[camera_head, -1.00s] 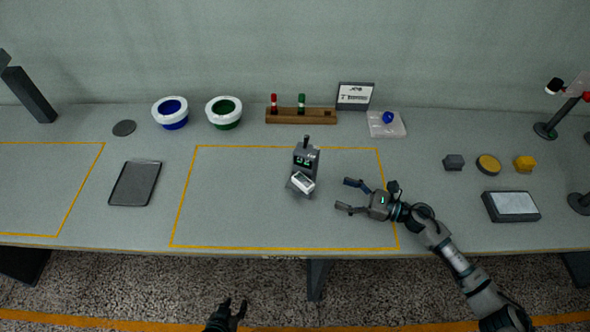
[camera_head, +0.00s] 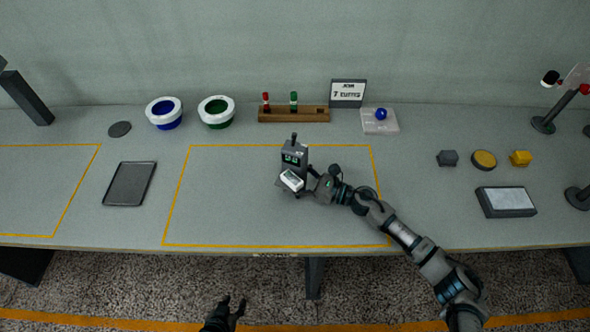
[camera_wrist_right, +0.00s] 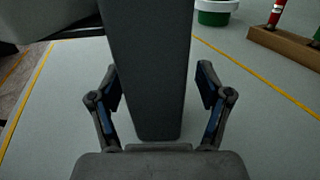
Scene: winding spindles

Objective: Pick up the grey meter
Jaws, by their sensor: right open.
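The grey meter (camera_head: 294,157) stands upright inside the yellow outlined area of the bench, with a small green-lit display. A white-faced piece (camera_head: 292,180) is at its front. My right gripper (camera_head: 308,184) is at the meter's right side. In the right wrist view the meter's dark grey body (camera_wrist_right: 147,70) stands between the two open fingers of my right gripper (camera_wrist_right: 160,90), with gaps at both sides. My left gripper (camera_head: 238,305) is open and empty, low in front of the bench.
A grey tray (camera_head: 130,184) lies to the left. Blue (camera_head: 164,113) and green (camera_head: 216,111) bowls, a wooden rack (camera_head: 293,115) and a sign (camera_head: 347,93) stand at the back. Small grey and yellow pieces and a flat box (camera_head: 506,202) are at right.

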